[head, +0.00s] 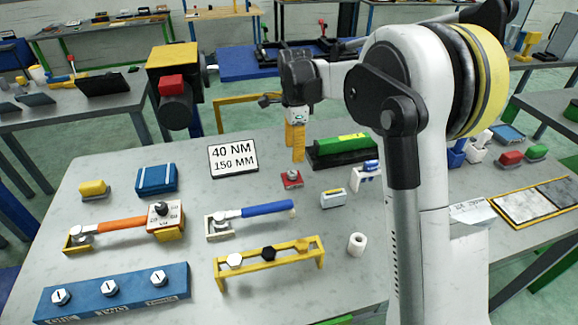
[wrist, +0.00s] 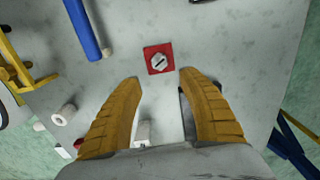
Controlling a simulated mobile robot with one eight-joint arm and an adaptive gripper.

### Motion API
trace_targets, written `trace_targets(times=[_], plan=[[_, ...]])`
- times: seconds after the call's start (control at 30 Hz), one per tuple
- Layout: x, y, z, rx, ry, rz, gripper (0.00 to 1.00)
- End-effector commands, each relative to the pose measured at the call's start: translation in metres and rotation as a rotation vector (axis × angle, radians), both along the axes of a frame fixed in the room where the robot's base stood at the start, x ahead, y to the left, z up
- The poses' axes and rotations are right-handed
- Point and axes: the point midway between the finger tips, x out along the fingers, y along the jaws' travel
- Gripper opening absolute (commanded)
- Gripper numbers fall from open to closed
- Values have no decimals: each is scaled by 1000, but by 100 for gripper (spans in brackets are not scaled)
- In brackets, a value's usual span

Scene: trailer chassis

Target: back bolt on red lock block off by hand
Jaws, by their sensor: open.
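The red lock block (head: 292,181) lies flat on the grey table, right of the middle in the head view. A grey hex bolt (head: 292,174) with a dark mark on its head sits on the block. In the wrist view the red block (wrist: 151,68) and the bolt (wrist: 159,61) lie beyond my fingertips, centred between them. My gripper (head: 296,158) points down just above and behind the block in the head view. Its two yellow fingers (wrist: 158,77) are spread wide and hold nothing. The bolt's thread is hidden.
A green block (head: 342,152) stands right of my gripper. A yellow rack (head: 268,262) with several bolts and a white roll (head: 356,244) are nearer the front.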

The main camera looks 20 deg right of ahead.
Motion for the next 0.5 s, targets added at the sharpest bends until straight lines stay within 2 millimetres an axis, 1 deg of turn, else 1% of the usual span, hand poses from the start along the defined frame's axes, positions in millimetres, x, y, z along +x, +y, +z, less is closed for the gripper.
trace_targets(times=[0.03,0.1,0.3,0.4,0.5], plan=[[0,0,-13,0,0,0,49],[0,0,-28,0,-1,1,49],[0,0,-66,0,-1,2,49],[0,0,-79,0,-1,2,49],[0,0,-87,0,-2,2,49]])
